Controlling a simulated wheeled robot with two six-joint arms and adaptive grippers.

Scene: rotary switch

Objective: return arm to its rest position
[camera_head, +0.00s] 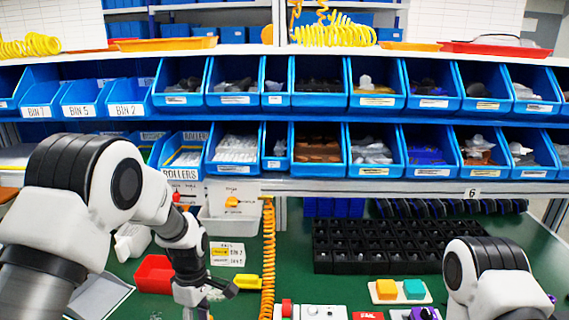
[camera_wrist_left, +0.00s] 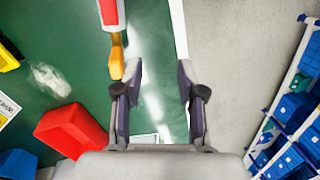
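My left arm comes in from the left in the head view, with its gripper (camera_head: 214,298) low over the green table. In the left wrist view this gripper (camera_wrist_left: 160,72) is open, with nothing between its fingers. A white panel with an orange rotary knob (camera_head: 232,202) stands behind the gripper, under the shelf. A white box with dark knobs (camera_head: 323,312) is at the bottom edge. My right arm shows at the lower right of the head view; its gripper is out of frame.
A red bin (camera_head: 154,274) is left of my left gripper and also in the wrist view (camera_wrist_left: 72,130). An orange-yellow part (camera_wrist_left: 116,58) lies close by the left finger; contact is unclear. A coiled orange hose (camera_head: 268,255) hangs right of it. Blue bins fill the shelves.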

